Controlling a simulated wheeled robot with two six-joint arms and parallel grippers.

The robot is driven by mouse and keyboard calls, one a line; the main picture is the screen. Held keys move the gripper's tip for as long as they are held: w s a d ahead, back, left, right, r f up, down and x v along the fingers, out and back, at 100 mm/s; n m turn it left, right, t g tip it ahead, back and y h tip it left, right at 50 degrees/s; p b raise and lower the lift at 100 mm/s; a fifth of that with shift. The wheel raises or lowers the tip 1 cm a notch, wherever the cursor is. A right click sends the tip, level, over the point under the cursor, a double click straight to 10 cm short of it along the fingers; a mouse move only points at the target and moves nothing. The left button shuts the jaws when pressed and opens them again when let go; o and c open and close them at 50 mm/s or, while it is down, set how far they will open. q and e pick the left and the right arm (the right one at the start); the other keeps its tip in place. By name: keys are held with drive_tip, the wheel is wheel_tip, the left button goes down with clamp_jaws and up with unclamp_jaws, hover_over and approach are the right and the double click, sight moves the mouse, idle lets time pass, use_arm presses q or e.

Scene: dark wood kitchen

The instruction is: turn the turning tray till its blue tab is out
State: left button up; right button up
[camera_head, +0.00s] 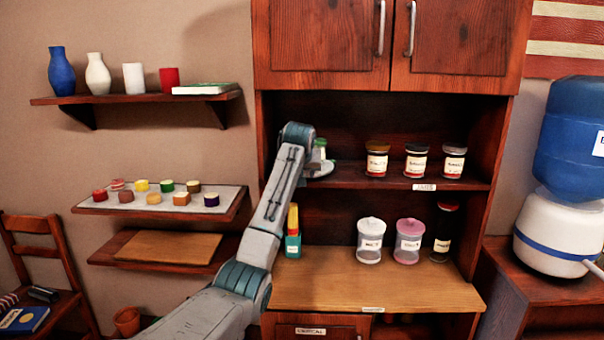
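I see no blue tab on the part in view. My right gripper is out of view.
Several jars (416,161) stand right of the tray on the same shelf (345,178). Below, a yellow-topped bottle (293,240), a white-lidded canister (370,241), a pink canister (408,242) and a dark bottle (444,233) stand on the counter (345,285). The counter's front is clear.

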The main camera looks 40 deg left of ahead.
use_arm(q)
drive_tip(key=b+v, duration=0.3)
drive_tip(key=v, duration=0.7)
drive_tip(key=shift+s+r, duration=0.25)
drive_tip(key=shift+s, duration=0.05)
drive_tip(key=shift+d, duration=0.1)
